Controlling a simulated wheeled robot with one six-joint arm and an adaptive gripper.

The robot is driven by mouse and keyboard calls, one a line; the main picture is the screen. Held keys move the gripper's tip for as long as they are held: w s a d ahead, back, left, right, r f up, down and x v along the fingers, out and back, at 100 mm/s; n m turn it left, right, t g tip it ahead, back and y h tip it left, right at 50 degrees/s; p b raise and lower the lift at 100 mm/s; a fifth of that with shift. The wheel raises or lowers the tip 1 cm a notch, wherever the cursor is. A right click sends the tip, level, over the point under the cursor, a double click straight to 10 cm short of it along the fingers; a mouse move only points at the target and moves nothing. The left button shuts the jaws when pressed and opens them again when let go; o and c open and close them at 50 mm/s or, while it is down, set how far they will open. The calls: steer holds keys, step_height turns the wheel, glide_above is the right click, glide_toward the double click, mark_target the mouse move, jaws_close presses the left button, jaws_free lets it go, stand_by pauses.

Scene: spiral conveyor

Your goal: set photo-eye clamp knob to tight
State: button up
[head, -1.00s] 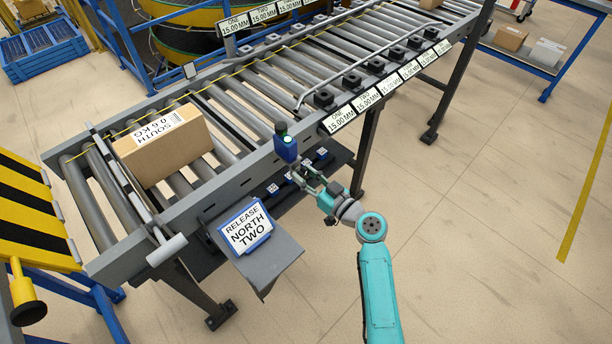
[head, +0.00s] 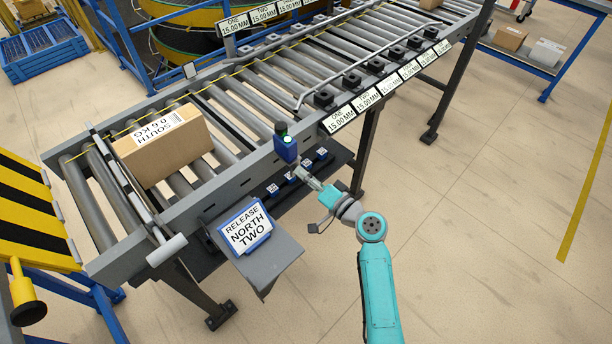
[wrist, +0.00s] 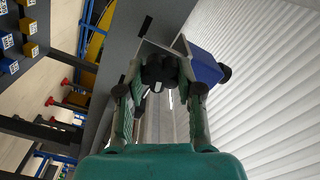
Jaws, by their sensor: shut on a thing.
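The photo-eye is a blue housing (head: 287,152) with a lit green spot and dark top, mounted on the near side rail of the conveyor. In the wrist view its blue body (wrist: 197,64) is right of the fingertips. The clamp knob (wrist: 161,70) is black and lobed and sits between the fingertips. My gripper (wrist: 159,86) is shut on the knob, one finger on each side. In the head view my gripper (head: 303,175) is just below the photo-eye, and the knob cannot be made out there. The knob's setting cannot be read.
A cardboard box (head: 163,145) lies on the rollers at left. A sign reading RELEASE NORTH TWO (head: 245,227) stands on a grey shelf below the rail. Small tagged blocks (head: 290,177) sit on a dark shelf close to my gripper.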

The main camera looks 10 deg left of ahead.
steer(key=m, duration=2.4)
steer(key=shift+f+m, duration=0.15)
steer(key=shift+m, duration=0.25)
steer(key=o, duration=1.2)
steer(key=shift+c, duration=0.2)
steer(key=v, duration=1.2)
